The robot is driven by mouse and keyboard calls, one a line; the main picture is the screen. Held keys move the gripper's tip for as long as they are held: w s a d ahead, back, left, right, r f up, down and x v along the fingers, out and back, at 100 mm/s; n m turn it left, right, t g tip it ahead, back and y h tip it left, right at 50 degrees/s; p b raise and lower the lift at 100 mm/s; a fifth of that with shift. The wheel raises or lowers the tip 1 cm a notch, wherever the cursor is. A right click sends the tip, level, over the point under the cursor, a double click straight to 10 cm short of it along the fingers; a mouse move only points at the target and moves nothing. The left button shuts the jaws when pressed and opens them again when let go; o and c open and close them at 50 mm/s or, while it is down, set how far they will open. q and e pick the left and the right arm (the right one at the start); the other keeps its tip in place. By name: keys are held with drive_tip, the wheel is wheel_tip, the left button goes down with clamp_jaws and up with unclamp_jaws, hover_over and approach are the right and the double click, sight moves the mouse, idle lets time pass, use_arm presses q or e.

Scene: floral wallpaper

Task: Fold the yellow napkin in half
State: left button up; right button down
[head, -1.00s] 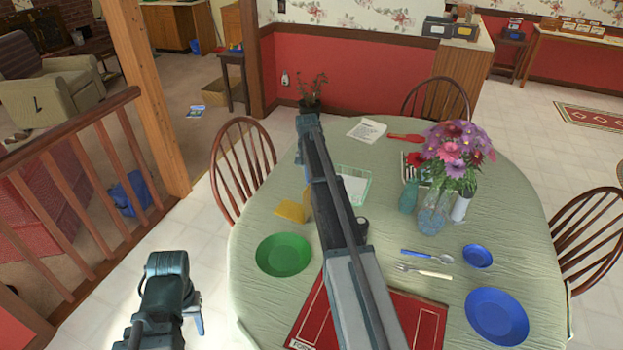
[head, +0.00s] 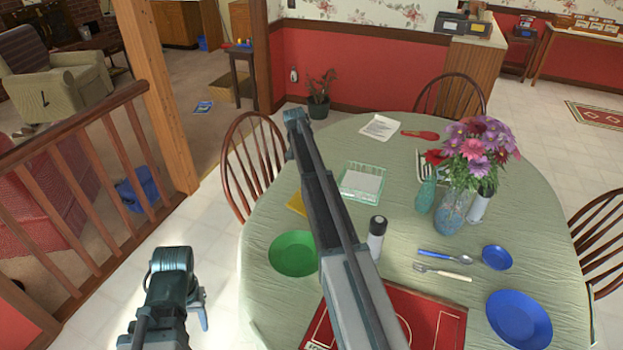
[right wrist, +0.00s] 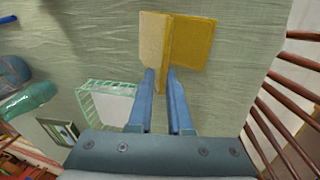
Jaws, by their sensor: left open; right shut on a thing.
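The yellow napkin (head: 297,203) lies on the table left of centre, mostly hidden behind my right arm in the head view. In the right wrist view the napkin (right wrist: 196,45) has a paler left part and a darker right part, with a raised strip between them. My right gripper (right wrist: 161,75) is shut on the near end of that strip. Its fingers are hidden behind my arm in the head view. My left gripper (head: 202,305) is open and empty, off the table's left side above the floor.
A green plate (head: 292,256) lies nearest the napkin, with a green basket (head: 362,182) behind. A shaker (head: 377,238) stands right of my arm. A flower vase (head: 454,212), cutlery, blue plates (head: 519,318) and a red board (head: 440,325) occupy the right and front. Chairs surround the table.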

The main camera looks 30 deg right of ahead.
drive_tip(key=shift+w+a+f+g+h+b, duration=0.4)
drive_tip(key=shift+w+f+g+b, duration=0.15)
drive_tip(key=shift+w, duration=0.1)
drive_tip(key=shift+r, duration=0.1)
drive_tip(key=c, duration=0.8)
unclamp_jaws()
drive_tip(key=shift+r, duration=0.1)
drive_tip(key=p+v, duration=1.3)
drive_tip(key=shift+a+r, duration=0.1)
drive_tip(key=shift+r, duration=0.2)
